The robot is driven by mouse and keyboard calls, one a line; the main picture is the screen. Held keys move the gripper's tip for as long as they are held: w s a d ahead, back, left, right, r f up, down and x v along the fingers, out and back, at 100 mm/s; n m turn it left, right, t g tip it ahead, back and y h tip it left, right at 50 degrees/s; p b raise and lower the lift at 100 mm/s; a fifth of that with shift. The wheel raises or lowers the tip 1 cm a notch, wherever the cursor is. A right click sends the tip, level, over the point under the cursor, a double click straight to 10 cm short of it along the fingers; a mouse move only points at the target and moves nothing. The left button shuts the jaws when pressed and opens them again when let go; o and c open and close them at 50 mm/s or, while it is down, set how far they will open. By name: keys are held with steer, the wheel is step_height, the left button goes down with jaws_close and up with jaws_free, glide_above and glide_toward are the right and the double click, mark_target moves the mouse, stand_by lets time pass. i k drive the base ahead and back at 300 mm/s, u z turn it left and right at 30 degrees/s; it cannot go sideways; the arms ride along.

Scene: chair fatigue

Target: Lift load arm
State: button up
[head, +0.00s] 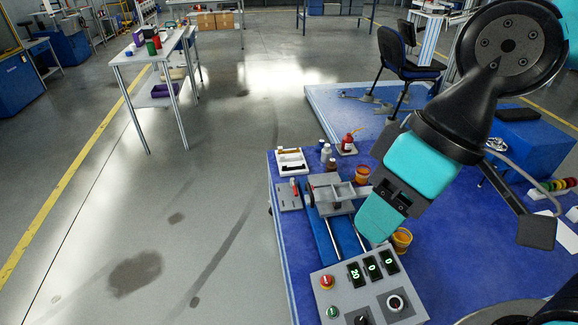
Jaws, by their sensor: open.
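My gripper (380,218), teal and dark grey, hangs over the blue bench top, pointing down and to the left. It is open and seems empty; its fingertips are partly hidden by its own body. Just left of it is a grey fixture (333,192) with a carriage on two metal rails, partly covered by my gripper. A dark bar with a square end (536,231) slants down at the right; I cannot tell whether it is the load arm. A black chair (405,62) stands on a blue platform farther back.
A control box (345,305) with lit displays, a red button and knobs stands at the bench front. Orange tubs (402,240), small bottles (326,155) and a white tray (291,162) sit near the fixture. A white table (150,55) stands left; the grey floor between is clear.

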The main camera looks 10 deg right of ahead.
mark_target(341, 191)
steer(key=k, duration=1.3)
steer(key=u, duration=0.8)
steer(key=i, duration=1.2)
steer(key=z, duration=0.75)
steer(key=i, duration=0.45)
steer(key=z, duration=0.45)
